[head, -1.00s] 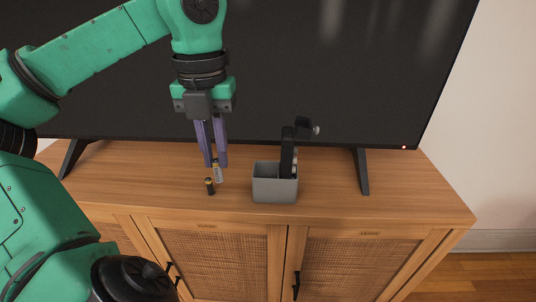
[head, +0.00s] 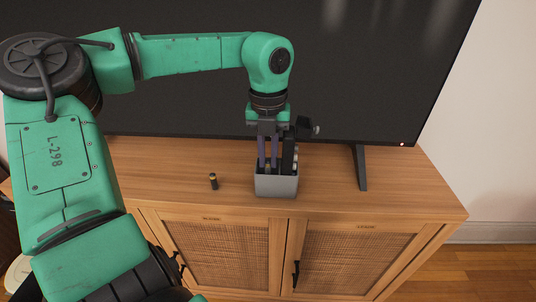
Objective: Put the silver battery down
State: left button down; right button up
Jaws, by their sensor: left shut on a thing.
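My left gripper (head: 268,165) points straight down, with its purple fingers reaching into the grey open-topped box (head: 276,186) on the wooden cabinet. It is shut on the silver battery, which is mostly hidden by the fingers and the box wall. I cannot tell whether the battery touches the box floor. A second battery, dark with a gold end (head: 213,181), stands upright on the cabinet top, left of the box. My right gripper is not in view.
The wooden cabinet top (head: 410,195) is clear at the right.

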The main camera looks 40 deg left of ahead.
aim_at(268, 161)
pick_arm(q)
jog(key=shift+f+b, duration=0.55)
jog(key=c, duration=1.1)
grip_release()
jog(key=shift+s, duration=0.1)
jog(key=shift+c, duration=0.2)
notch_tip(268, 161, up, 13)
jog(key=p, duration=0.2)
jog(key=shift+r, duration=0.15)
